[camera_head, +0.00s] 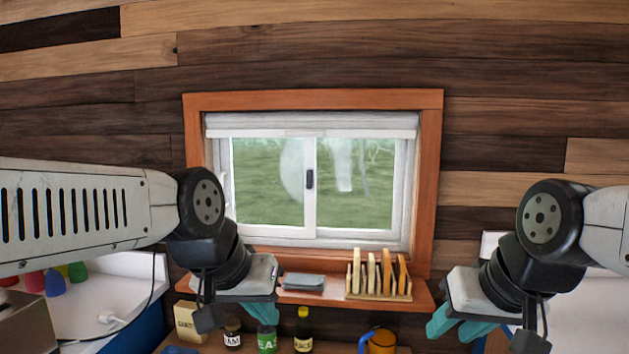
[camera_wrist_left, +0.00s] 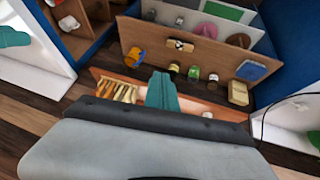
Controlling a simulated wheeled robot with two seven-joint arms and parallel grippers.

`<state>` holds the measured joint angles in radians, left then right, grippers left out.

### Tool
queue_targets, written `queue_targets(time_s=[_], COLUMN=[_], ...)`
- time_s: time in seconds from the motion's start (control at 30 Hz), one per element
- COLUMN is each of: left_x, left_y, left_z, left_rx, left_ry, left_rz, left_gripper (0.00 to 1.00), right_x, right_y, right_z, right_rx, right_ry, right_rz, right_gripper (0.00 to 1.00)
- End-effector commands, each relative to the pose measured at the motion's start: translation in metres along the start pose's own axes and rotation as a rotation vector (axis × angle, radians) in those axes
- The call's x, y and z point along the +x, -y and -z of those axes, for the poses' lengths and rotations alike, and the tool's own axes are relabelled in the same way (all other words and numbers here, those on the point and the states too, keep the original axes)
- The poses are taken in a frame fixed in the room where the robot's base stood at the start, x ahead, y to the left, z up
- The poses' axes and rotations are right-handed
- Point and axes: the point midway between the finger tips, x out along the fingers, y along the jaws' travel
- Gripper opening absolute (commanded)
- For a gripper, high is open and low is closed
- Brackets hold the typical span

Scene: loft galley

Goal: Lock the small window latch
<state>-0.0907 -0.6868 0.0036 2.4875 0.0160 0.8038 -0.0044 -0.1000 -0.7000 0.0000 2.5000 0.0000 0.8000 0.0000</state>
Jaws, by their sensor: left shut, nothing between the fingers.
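The small window (camera_head: 312,228) has a white frame with two panes, set in an orange wood surround. A small dark upright latch (camera_head: 309,179) sits on its middle stile; its locked state cannot be told. My left gripper (camera_head: 263,314) hangs below and left of the latch, pointing down, shut and empty, apart from the window. Its teal fingers also show in the left wrist view (camera_wrist_left: 162,92). My right gripper (camera_head: 457,325) hangs lower right of the window, its teal fingers apart and empty.
A wooden sill shelf (camera_head: 330,297) juts out below the window. It holds a rack with several slices (camera_head: 378,277) and a grey folded item (camera_head: 303,281). Below stand a jam jar (camera_head: 233,334), a green jar (camera_head: 267,340), a dark bottle (camera_head: 303,330) and an orange mug (camera_head: 381,341).

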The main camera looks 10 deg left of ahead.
Motion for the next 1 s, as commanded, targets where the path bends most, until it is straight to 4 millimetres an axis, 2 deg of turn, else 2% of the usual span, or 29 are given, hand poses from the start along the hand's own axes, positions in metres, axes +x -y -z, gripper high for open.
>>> queue_targets(time_s=[0.17,0.27,0.4,0.57,0.67,0.77,0.87,1.0], left_x=[0.003,0.009,0.021,0.039,0.050,0.060,0.068,0.072], left_y=[-0.008,-0.016,-0.024,-0.021,-0.012,0.006,0.032,0.080], left_z=[0.033,0.067,0.123,0.190,0.233,0.277,0.319,0.369], left_rx=[-0.086,-0.168,-0.290,-0.426,-0.513,-0.599,-0.685,-0.792], left_ry=[0.037,0.063,0.087,0.089,0.074,0.043,-0.004,-0.094], left_rz=[-0.046,-0.104,-0.212,-0.359,-0.462,-0.572,-0.688,-0.843], left_gripper=[0.00,0.00,0.00,0.00,0.00,0.00,0.00,0.00], right_x=[0.000,0.000,0.000,0.000,0.000,0.000,0.000,0.000], right_y=[0.000,0.000,0.000,0.000,0.000,0.000,0.000,0.000], right_z=[0.000,0.000,0.000,0.000,0.000,0.000,0.000,0.000], right_rx=[0.000,0.000,0.000,0.000,0.000,0.000,0.000,0.000], right_ry=[0.000,0.000,0.000,0.000,0.000,0.000,0.000,0.000], right_rz=[0.000,0.000,0.000,0.000,0.000,0.000,0.000,0.000], right_gripper=[0.36,0.36,0.36,0.36,0.36,0.36,0.36,0.36])
